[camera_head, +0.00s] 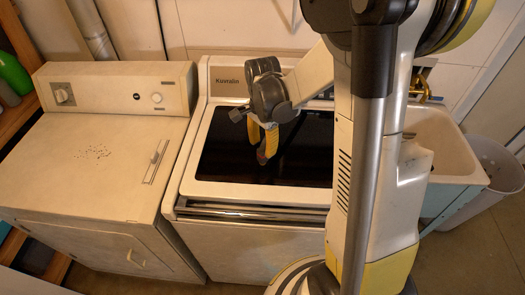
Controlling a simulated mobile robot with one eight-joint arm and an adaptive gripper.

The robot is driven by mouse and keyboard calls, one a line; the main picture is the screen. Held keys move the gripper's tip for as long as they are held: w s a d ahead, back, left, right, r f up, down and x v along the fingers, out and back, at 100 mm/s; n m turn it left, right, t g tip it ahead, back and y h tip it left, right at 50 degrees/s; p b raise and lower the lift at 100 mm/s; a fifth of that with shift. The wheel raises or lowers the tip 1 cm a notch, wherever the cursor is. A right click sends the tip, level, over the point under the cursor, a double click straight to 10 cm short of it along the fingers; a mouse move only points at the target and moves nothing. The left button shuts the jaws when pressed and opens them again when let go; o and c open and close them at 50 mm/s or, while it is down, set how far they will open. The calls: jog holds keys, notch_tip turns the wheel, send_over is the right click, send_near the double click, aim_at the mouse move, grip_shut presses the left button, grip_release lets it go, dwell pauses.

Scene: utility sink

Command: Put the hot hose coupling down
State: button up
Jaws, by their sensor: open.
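My gripper (264,147) is over the dark glass lid of the Kuvralin washer (228,88), its yellow fingers pointing down and open. A small reddish-brown piece (261,157), which looks like the hose coupling, shows just at the fingertips. I cannot tell whether it rests on the lid or touches a finger. Its far side and part of its shape are hidden by the fingers and blurred by the dark glass.
A cream dryer (95,165) with dark specks on top stands left of the washer. At right are a white sink (445,150), brass taps (420,85) and a grey bin (495,165). My arm hides the washer's right side. The lid's left part is clear.

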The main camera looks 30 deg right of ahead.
aim_at(263, 150)
notch_tip(263, 150, up, 7)
jog(key=shift+r+p, duration=0.2)
jog(key=shift+p, duration=0.45)
jog(key=s+a+r+n+t, duration=0.7)
jog(key=s+a+r+n, duration=0.2)
jog(key=s+n, duration=0.3)
jog(key=shift+a+r+n, duration=0.4)
jog(key=shift+n, duration=1.5)
